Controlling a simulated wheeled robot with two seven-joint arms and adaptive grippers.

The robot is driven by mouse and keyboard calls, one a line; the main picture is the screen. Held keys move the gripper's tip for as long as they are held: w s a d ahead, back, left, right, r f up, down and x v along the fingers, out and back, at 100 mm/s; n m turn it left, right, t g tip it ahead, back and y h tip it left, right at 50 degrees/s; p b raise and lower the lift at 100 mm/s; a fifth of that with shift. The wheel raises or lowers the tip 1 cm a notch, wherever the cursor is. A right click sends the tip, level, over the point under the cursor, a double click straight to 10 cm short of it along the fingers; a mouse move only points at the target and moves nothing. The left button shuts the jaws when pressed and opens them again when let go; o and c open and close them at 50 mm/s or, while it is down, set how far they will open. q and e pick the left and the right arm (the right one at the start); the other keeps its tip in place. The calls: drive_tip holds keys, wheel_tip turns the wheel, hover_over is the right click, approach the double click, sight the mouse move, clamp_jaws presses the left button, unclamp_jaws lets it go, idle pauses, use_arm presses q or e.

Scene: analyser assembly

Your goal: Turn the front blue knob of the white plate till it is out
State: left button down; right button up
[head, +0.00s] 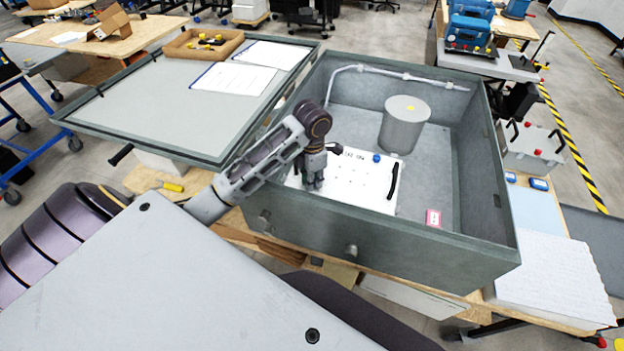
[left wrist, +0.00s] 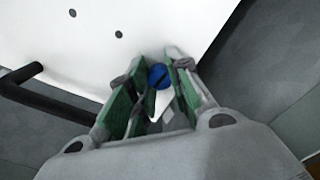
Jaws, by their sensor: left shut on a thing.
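The white plate (head: 350,182) lies inside the grey open box, toward its front left. My left gripper (head: 313,184) points down over the plate's front left part and hides the front blue knob in the head view. In the left wrist view the front blue knob (left wrist: 158,76), with a dark slot across it, sits between the green-padded fingers of my left gripper (left wrist: 157,88), which are shut on it. The plate (left wrist: 130,35) spreads behind the knob. Another blue knob (head: 376,157) is at the plate's far side. My right gripper is not in view.
The grey box's front wall (head: 350,235) stands close to my left gripper. A grey cylinder (head: 403,125) and a pipe (head: 405,76) are at the back inside. A black handle (head: 393,181) is on the plate's right. The box floor at right is mostly clear.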

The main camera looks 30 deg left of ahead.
use_arm(q)
drive_tip(key=shift+s+d+f, duration=0.1)
drive_tip(key=shift+s+f, duration=0.05)
drive_tip(key=shift+f, duration=0.1)
drive_tip(key=c, duration=1.3)
unclamp_jaws()
drive_tip(key=shift+o, duration=0.2)
drive_tip(key=shift+r, duration=0.1)
drive_tip(key=shift+w+r, duration=0.1)
drive_tip(key=shift+w, duration=0.15)
